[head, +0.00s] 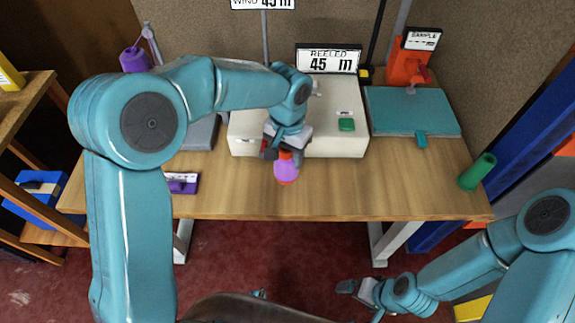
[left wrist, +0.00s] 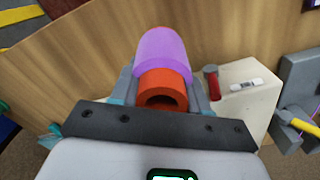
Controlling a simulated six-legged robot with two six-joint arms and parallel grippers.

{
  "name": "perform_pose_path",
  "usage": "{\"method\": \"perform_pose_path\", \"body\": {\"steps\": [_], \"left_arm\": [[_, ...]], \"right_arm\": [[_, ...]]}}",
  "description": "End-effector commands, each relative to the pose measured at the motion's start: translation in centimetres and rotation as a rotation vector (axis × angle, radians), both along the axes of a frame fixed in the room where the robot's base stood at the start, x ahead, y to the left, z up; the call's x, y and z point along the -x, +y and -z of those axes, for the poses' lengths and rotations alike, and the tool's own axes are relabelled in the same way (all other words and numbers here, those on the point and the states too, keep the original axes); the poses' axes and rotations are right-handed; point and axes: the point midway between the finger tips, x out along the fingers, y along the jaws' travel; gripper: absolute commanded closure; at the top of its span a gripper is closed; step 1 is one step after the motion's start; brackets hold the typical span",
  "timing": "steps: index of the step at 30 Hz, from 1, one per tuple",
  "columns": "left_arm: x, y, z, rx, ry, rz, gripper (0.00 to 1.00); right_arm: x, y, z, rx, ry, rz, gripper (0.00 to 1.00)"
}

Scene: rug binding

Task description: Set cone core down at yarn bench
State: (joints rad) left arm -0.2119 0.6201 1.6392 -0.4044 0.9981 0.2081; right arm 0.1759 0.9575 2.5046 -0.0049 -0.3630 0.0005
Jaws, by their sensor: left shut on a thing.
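My left gripper (head: 285,150) is shut on the cone core (head: 286,168), an orange hollow tube with a purple outer part. It is over the front middle of the wooden yarn bench (head: 330,195), in front of the cream machine. In the left wrist view the core (left wrist: 162,62) sits between the two fingers, its orange open end toward the camera and wood behind it. I cannot tell whether it touches the bench top. My right gripper (head: 357,288) is low in front of the bench, apart from it; its jaws are too small to read.
The cream machine (head: 245,130) has a green button (head: 347,125) and a "REELED 45 m" sign (head: 328,60). A purple labelled block (head: 183,184) lies left. The front right bench is clear.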

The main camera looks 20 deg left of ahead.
Motion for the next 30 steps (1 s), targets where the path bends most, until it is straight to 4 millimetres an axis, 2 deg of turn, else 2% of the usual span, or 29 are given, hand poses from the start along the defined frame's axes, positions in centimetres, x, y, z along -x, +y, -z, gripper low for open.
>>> {"method": "perform_pose_path", "body": {"steps": [9,21,22,24,30], "left_arm": [[0.1,0.0,4.3,-0.001,0.003,0.000,0.85],[0.1,0.0,5.0,0.001,0.001,0.000,0.85],[0.1,0.0,4.9,0.000,0.001,0.000,0.52],[0.1,0.0,4.8,0.001,0.001,0.000,0.29],[0.1,0.0,4.8,0.000,0.001,0.000,0.29]], "right_arm": [[0.0,0.0,0.1,0.000,0.000,0.000,0.05],[0.0,0.0,0.5,0.000,0.000,0.000,0.05],[0.0,0.0,0.5,0.000,0.000,0.000,0.05],[0.0,0.0,0.4,0.000,0.000,0.000,0.05],[0.0,0.0,0.4,0.000,0.000,0.000,0.05]]}}
